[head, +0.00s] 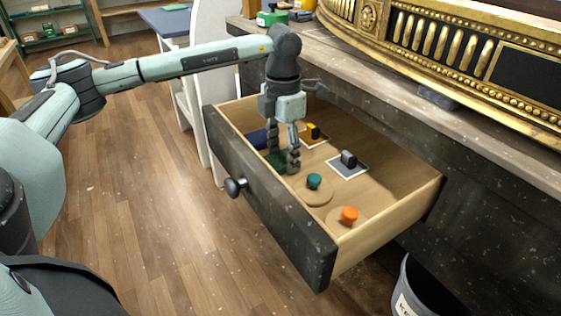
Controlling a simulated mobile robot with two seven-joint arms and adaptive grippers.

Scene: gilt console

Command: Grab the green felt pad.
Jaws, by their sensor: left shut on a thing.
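The green felt pad (277,160) is in the open drawer (266,200), toward its left end. It is a dark green patch, partly hidden by my gripper. My left gripper (284,164) points straight down into the drawer, with its fingers shut on the green felt pad. The pad is low, near the drawer floor; I cannot tell whether it still touches it. My right gripper is not in view.
In the drawer, a dark blue piece (257,139) is left of the gripper. A bin (425,292) stands below right.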

